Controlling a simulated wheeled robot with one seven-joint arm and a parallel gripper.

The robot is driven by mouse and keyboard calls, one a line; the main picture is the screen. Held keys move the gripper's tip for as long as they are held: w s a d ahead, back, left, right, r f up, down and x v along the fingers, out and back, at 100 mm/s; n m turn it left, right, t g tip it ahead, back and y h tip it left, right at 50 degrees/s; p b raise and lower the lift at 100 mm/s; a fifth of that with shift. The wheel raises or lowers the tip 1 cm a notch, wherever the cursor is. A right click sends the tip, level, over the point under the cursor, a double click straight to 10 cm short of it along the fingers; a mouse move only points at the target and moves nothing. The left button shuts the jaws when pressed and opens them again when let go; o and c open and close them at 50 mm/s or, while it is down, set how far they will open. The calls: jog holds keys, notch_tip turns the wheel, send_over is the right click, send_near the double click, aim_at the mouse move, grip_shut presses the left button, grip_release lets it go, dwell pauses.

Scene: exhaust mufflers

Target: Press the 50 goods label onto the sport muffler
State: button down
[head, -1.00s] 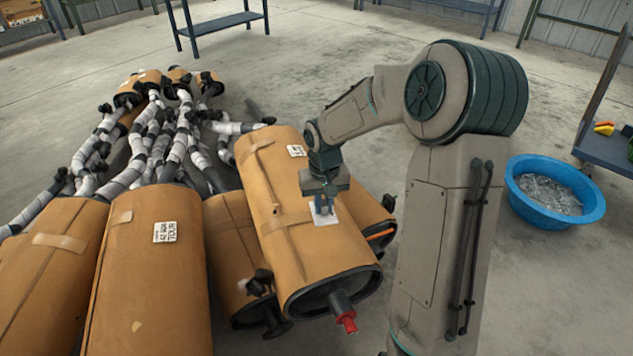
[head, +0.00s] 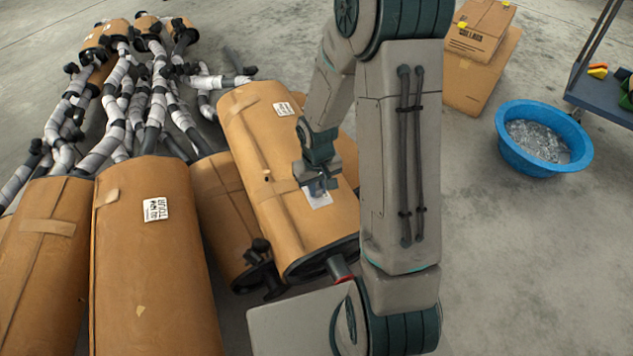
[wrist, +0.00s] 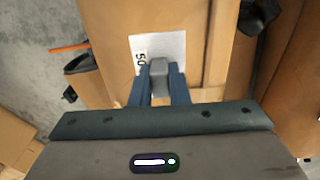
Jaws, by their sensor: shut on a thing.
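The sport muffler (head: 262,160), a large brown-wrapped can with a small printed tag (head: 283,109) too small to read, lies under my gripper (head: 318,186). The 50 goods label (head: 319,199) is a white sheet against the wrapping near the can's front end. In the wrist view the label (wrist: 168,46) shows "50" at its left edge. My gripper (wrist: 160,88) is shut on a grey block (wrist: 160,72) over the label, seemingly its grip part. The fingers hide the label's lower part. Whether the whole sheet touches the wrapping cannot be told.
Wrapped pipes (head: 150,110) crowd behind. A blue tub (head: 508,150) and cardboard boxes (head: 482,65) are at right.

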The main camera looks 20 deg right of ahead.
jog(key=shift+f+b, duration=2.8)
jog(key=shift+f, duration=0.7)
jog(key=shift+f, duration=0.35)
jog(key=shift+r, duration=0.45)
jog(key=shift+f+b, duration=0.3)
jog(key=shift+f, duration=0.25)
jog(key=shift+r, duration=0.15)
jog(key=shift+r+p, duration=3.05)
jog(key=shift+r, duration=0.5)
